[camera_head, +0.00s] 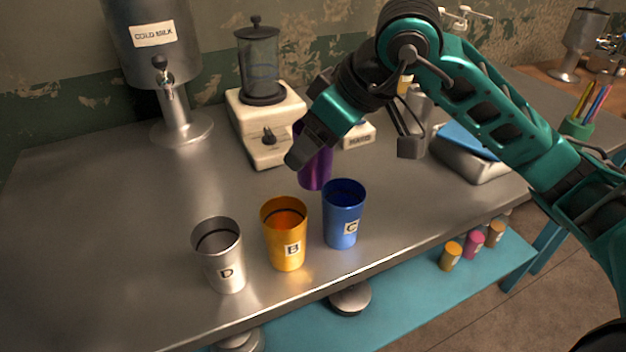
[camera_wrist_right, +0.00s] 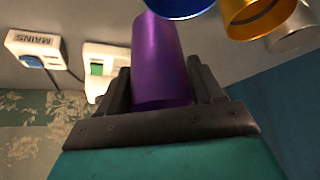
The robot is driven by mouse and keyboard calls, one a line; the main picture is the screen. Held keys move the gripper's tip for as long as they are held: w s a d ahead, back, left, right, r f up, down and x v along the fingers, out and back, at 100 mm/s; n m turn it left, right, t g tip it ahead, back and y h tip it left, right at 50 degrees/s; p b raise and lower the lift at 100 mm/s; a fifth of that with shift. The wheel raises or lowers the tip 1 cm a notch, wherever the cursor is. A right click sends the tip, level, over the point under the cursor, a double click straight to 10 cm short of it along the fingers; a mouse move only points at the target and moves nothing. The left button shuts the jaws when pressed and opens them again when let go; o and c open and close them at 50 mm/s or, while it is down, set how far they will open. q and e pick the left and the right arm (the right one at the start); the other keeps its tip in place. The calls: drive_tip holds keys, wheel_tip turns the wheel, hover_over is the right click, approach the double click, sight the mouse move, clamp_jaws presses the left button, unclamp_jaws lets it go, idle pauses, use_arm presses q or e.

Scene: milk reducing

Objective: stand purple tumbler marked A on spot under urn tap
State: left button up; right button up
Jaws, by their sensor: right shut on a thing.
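The purple tumbler (camera_head: 317,168) is behind the blue tumbler in the head view, partly hidden by my right gripper (camera_head: 352,152). In the right wrist view the purple tumbler (camera_wrist_right: 160,62) stands between the two fingers of the right gripper (camera_wrist_right: 165,88), which is shut on it. Its letter does not show. The urn (camera_head: 152,45) marked COLD MILK stands at the back left, with its tap (camera_head: 166,88) over a round base (camera_head: 182,130). I cannot tell whether the tumbler touches the counter. My left gripper is not in view.
Tumblers D (camera_head: 220,255), B (camera_head: 285,235) and blue C (camera_head: 343,215) stand in a row near the counter's front edge. A blender (camera_head: 262,115) stands between the urn and my right gripper. The counter's left part (camera_head: 90,220) is clear.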

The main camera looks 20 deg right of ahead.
sight(314, 177)
wheel_tip(314, 177, down, 2)
drive_tip(key=shift+f, duration=0.1)
wheel_tip(314, 177, down, 3)
drive_tip(key=shift+b, duration=0.4)
drive_tip(key=shift+f, duration=0.4)
drive_tip(key=shift+f, duration=0.1)
drive_tip(key=shift+f, duration=0.15)
drive_tip(key=o, duration=1.1)
drive_tip(key=shift+c, duration=0.2)
